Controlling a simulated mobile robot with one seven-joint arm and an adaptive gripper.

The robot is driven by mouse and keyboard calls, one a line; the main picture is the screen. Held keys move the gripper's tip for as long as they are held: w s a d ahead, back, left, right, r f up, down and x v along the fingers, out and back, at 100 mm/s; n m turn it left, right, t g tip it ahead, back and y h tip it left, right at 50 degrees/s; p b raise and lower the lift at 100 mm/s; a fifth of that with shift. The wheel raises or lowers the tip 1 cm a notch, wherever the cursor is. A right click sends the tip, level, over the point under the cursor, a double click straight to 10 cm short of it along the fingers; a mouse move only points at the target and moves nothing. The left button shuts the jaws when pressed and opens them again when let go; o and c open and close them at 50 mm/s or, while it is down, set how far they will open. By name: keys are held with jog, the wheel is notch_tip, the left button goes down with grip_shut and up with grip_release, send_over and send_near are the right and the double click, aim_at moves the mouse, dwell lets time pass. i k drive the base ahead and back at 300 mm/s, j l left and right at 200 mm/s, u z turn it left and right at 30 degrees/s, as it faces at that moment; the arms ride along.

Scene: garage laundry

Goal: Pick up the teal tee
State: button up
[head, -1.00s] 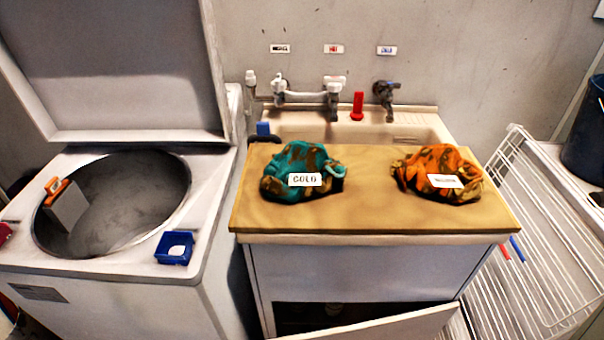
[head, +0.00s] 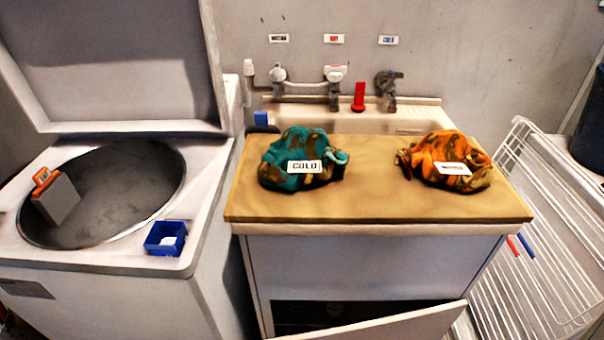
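The teal tee (head: 285,150) is a crumpled teal and brown bundle on the left part of the tan board (head: 370,210) over the sink cabinet. A white label reading COLD (head: 304,167) lies on its front. An orange and brown bundle (head: 440,150) with a white label sits on the right part of the same board, apart from the teal one. My gripper is not in view.
An open top-loading washer (head: 205,200) stands at left with its lid up, a grey box with an orange top (head: 56,196) at the drum's left and a blue tray (head: 166,238) on its front rim. Taps (head: 334,85) are behind the board. A white wire rack (head: 530,240) leans at right.

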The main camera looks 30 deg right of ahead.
aim_at(302, 155)
jog(key=z, duration=0.95)
jog(key=j+z, duration=0.1)
jog(key=z, duration=0.35)
jog(key=j+z, duration=0.1)
jog(key=z, duration=0.35)
jog(key=j+z, duration=0.1)
jog(key=z, duration=0.35)
jog(key=k+j, duration=0.1)
jog(key=j, duration=0.15)
jog(key=k+j, duration=0.1)
jog(key=j, duration=0.2)
jog(key=i, duration=0.5)
